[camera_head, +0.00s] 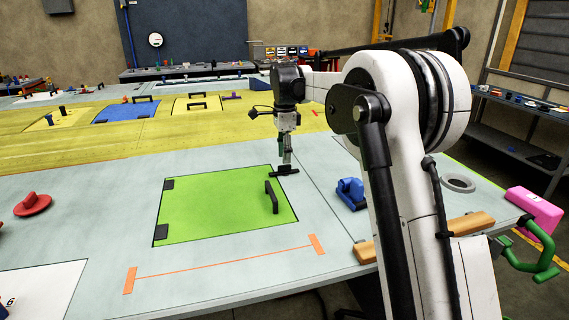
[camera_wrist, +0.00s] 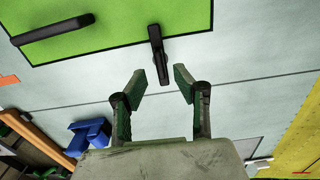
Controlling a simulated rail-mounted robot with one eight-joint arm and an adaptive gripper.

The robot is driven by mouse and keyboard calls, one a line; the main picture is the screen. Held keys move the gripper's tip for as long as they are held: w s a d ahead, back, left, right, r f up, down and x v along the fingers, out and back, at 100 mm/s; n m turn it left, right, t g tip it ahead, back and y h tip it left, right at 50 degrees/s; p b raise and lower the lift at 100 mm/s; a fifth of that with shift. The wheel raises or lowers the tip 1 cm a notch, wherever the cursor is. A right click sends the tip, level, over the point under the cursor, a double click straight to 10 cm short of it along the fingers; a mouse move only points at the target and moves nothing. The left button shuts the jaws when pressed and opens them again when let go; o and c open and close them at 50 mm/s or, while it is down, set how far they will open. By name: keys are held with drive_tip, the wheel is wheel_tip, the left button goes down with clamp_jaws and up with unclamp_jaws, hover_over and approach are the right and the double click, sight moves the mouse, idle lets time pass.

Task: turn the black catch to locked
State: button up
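The black catch (camera_head: 286,172) is a short dark bar at the far right corner of the green panel (camera_head: 215,205). In the wrist view the catch (camera_wrist: 158,52) lies across the panel's dark edge, one end over the green and the other over the grey surface. My gripper (camera_head: 287,158) points down just above the catch. In the wrist view my gripper (camera_wrist: 160,82) has its two green-padded fingers apart, with the catch's near end between and ahead of the tips. I see no clear contact, and no lock markings are readable.
A black handle (camera_head: 272,197) stands on the green panel and two dark hinges sit at its left edge. A blue block (camera_head: 350,193) lies to the right. Orange tape marks (camera_head: 225,262) run in front. The grey surface around the catch is mostly clear.

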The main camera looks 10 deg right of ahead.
sight(285, 166)
wheel_tip(285, 166, up, 8)
idle(0.4)
drive_tip(key=s+r+n+t, duration=0.2)
drive_tip(key=s+n, duration=0.2)
drive_tip(key=s, duration=0.7)
drive_tip(key=s+r+n+t, duration=0.2)
drive_tip(key=s+n, duration=0.3)
drive_tip(key=s, duration=0.6)
drive_tip(key=s+f+n+t, duration=0.1)
drive_tip(key=s+f+n, duration=0.3)
drive_tip(key=s+f, duration=0.3)
drive_tip(key=s+f+n+t, duration=0.2)
drive_tip(key=s+f+n, duration=0.2)
drive_tip(key=s, duration=1.1)
wheel_tip(285, 166, down, 3)
drive_tip(key=shift+s+d+r+n, duration=0.1)
drive_tip(key=shift+s+d+n, duration=0.1)
drive_tip(key=shift+s+n, duration=0.15)
